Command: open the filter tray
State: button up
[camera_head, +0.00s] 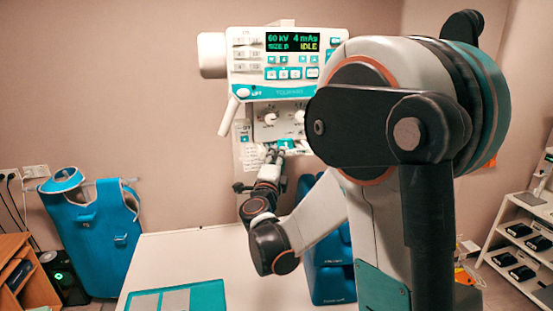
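The wall-side X-ray unit (285,65) has a lit display reading 60 kV, 4 mAs and IDLE, with rows of buttons below it. Under it is a lower panel (283,112) with knobs. A small teal part (288,144) shows at the bottom of that panel and may be the filter tray's front; I cannot tell whether it is pulled out. My gripper (275,152) is at the panel's lower edge, close to the teal part. Its fingers are small and dark here. I cannot tell whether they touch or grip it.
A white handle (228,116) marked LIFT hangs at the unit's left. A white table (190,258) stands below, with a teal-edged plate (139,301) on it. Blue aprons (100,235) stand at left, a shelf rack (520,235) at right. My arm hides much of the right side.

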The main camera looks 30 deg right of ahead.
jog(key=c, duration=0.7)
jog(key=shift+w+f, duration=0.1)
jog(key=shift+w, duration=0.05)
grip_shut()
jog(key=s+a, duration=0.2)
jog(key=s, duration=0.6)
jog(key=s+a, duration=0.3)
jog(key=s, duration=0.6)
jog(key=shift+s+b, duration=0.2)
jog(key=shift+b, duration=0.25)
